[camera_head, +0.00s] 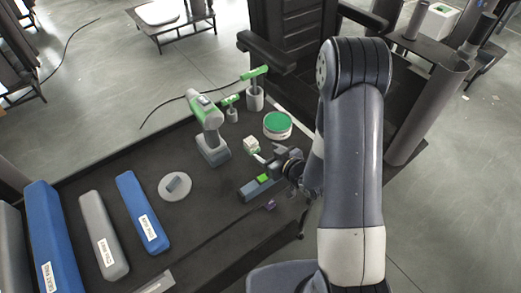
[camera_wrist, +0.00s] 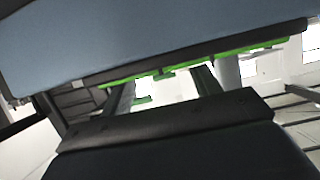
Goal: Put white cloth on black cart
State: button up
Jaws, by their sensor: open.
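A small whitish folded piece (camera_head: 251,144), which may be the white cloth, is on the black work surface (camera_head: 130,262) among the tools. I cannot tell for sure that it is cloth. My gripper (camera_head: 262,156) is open, low over the surface, with its tips right beside the whitish piece. I cannot tell whether they touch it. In the wrist view a large blue-grey shape and dark bars fill most of the picture, and no white cloth can be made out. I cannot tell whether the black tool-covered surface is the black cart.
A green-grey drill (camera_head: 209,130), a green-topped round tin (camera_head: 278,125) and a grey disc (camera_head: 175,186) stand near my gripper. Blue and grey labelled cases (camera_head: 142,212) lie at left. A low stand (camera_head: 172,24) with a white top is on the floor behind.

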jog(key=v, duration=0.6)
jog(key=shift+s+d+r+b, duration=0.2)
jog(key=shift+s+b, duration=0.1)
jog(key=shift+b, duration=0.1)
jog(key=shift+a, duration=0.1)
dwell(0.7)
